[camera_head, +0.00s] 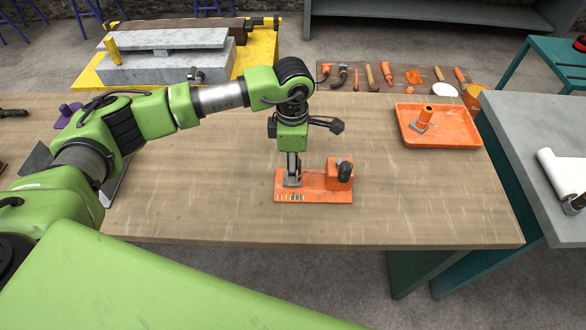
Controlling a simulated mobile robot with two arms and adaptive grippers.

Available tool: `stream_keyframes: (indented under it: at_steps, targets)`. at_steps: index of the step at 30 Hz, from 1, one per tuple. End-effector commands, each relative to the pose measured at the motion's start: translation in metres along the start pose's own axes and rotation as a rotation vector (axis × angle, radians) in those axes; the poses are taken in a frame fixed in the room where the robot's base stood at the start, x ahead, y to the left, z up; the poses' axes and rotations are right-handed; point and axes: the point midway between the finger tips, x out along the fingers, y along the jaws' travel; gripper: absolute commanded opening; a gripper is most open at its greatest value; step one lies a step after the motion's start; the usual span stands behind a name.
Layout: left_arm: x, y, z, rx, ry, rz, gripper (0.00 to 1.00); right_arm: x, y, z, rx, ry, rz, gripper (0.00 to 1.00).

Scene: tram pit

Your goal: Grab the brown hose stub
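I cannot pick out a brown hose stub with certainty. My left gripper (292,180) points down at the left part of an orange base plate (313,196), well to the left of the tray. Its fingers show nearly edge-on, so their opening and whether they touch anything are unclear. My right gripper is not in view.
The orange base plate carries an orange block with a black knob (344,171). Several tools, including a wooden-handled one (370,76), lie along the back edge. A grey table (530,160) with a white roll (563,172) stands at right. The wooden table's front (400,215) is clear.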

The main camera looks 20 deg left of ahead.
Motion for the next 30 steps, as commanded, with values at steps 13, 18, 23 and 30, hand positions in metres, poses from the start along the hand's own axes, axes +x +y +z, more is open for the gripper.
stream_keyframes:
  at_steps: [13,18,23,30]
  targets:
    - [0.006,0.000,0.000,0.001,0.000,0.001,0.06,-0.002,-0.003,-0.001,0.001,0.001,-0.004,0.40]
    - [0.006,0.000,0.001,0.001,-0.001,0.001,0.00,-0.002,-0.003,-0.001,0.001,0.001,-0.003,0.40]
    - [0.006,0.000,0.001,0.001,-0.001,0.001,0.00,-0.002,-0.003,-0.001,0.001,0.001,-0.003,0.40]
    - [-0.008,0.001,0.001,0.001,-0.003,0.003,0.00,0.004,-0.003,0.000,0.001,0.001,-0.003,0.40]
